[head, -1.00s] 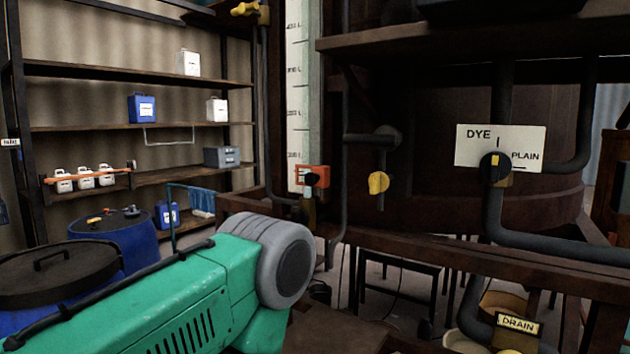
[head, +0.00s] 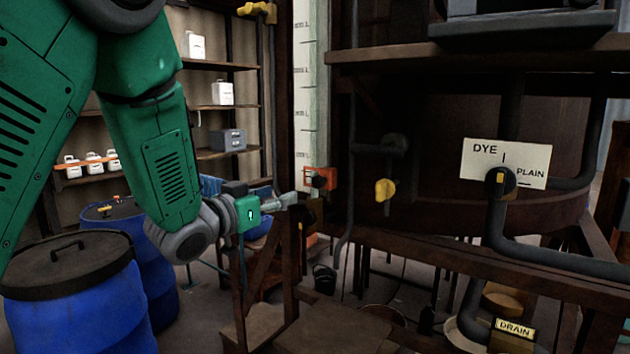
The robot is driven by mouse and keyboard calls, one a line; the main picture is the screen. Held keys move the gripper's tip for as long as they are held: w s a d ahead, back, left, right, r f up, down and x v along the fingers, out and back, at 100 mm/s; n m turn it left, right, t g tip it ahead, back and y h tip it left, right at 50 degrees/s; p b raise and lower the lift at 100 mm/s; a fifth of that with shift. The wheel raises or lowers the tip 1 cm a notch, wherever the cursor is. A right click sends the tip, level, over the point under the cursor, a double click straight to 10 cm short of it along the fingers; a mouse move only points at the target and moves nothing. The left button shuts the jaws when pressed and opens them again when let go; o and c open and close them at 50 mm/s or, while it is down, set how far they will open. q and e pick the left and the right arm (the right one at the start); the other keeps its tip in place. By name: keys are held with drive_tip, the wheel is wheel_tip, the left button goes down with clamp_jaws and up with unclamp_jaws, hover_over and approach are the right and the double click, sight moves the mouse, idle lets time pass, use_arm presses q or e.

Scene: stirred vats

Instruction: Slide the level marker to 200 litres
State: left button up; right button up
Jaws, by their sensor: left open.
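The level marker (head: 318,180) is an orange-red slider with a dark knob. It sits low on the white level scale (head: 308,80), just below the lowest label I can see. The scale's labels are too small to read surely. My left gripper (head: 292,200) is open and empty, its fingers pointing right. Its tips are just left of and slightly below the marker's knob in the picture. I cannot tell whether they touch it. My right gripper is not in view.
A dark vat with a yellow valve (head: 385,190) and a dye/plain sign (head: 506,163) stands to the right. Blue barrels (head: 75,300) stand at lower left. Shelves (head: 225,105) are behind my arm.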

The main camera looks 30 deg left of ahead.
sight(316, 183)
use_arm(q)
drive_tip(key=w, duration=0.4)
drive_tip(key=w+p, duration=0.1)
drive_tip(key=w, duration=0.3)
drive_tip(key=w+d, duration=0.1)
drive_tip(key=w, duration=0.4)
drive_tip(key=shift+f+p, duration=0.15)
drive_tip(key=shift+p, duration=0.25)
